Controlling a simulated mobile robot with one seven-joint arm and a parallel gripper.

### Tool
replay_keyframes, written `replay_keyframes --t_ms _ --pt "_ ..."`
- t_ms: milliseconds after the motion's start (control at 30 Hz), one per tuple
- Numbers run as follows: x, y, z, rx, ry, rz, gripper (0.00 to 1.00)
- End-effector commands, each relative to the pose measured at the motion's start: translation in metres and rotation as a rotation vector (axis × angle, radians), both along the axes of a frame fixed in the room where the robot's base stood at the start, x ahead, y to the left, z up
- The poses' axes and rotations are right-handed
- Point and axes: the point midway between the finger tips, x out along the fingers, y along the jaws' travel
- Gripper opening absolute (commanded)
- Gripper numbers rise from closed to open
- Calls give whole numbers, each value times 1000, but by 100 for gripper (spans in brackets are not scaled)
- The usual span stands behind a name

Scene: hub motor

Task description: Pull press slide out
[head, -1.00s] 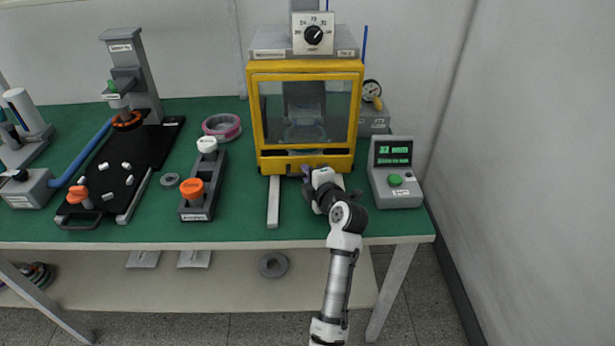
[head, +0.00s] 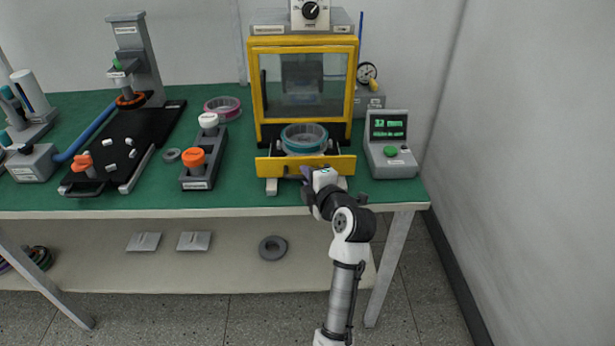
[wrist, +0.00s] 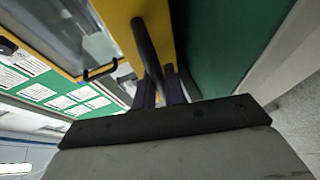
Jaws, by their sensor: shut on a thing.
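The press (head: 353,75) has a yellow frame with a clear window and stands at the back of the bench. Its slide, with a yellow front panel (head: 265,166), is pulled out in front of the frame. A round teal-rimmed part (head: 304,139) sits on the slide. My gripper (head: 308,174) is at the right half of the yellow panel. In the wrist view my gripper (wrist: 167,88) is shut on the slide's dark bar handle (wrist: 146,45). In the head view the gripper and wrist hide part of the handle.
A grey console (head: 391,160) with a green screen and button stands close to the right of my arm. A grey holder (head: 207,157) with orange and white knobs stands left of the press. Free room lies in front of the bench's front edge (head: 230,212).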

Motion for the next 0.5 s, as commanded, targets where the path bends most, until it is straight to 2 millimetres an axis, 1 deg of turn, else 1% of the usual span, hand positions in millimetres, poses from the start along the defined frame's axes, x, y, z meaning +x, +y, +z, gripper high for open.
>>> replay_keyframes --t_ms 233,267,300,400,500 --pt "0 0 -1 1 1 1 0" --pt "0 0 0 1 1 1 16" --pt "0 0 0 1 1 1 21" --pt "0 0 0 0 1 1 33" --pt "0 0 0 0 0 1 33"
